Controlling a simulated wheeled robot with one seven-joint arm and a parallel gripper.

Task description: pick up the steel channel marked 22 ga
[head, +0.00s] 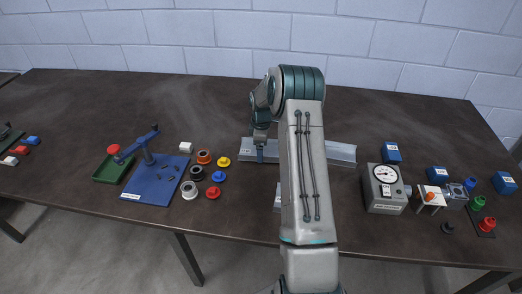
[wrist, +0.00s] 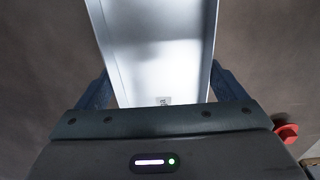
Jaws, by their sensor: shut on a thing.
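A long grey steel channel (head: 340,153) lies across the middle of the table, partly hidden behind my arm. A small label shows near its left end; I cannot read it in the head view. In the wrist view the channel (wrist: 160,55) runs away from my gripper, with raised side walls and a small tag at the near end. My gripper (wrist: 162,98) is shut on the channel, a finger outside each side wall. In the head view my gripper (head: 260,153) is at the channel's left part. I cannot tell whether the channel is clear of the table.
A blue press fixture (head: 155,178) stands left with several coloured rings and a yellow one (head: 223,162) beside it. A grey gauge box (head: 385,188) stands right, near blue boxes (head: 392,153) and buttons. A small grey piece (head: 277,199) is partly hidden by my arm. The table's back is clear.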

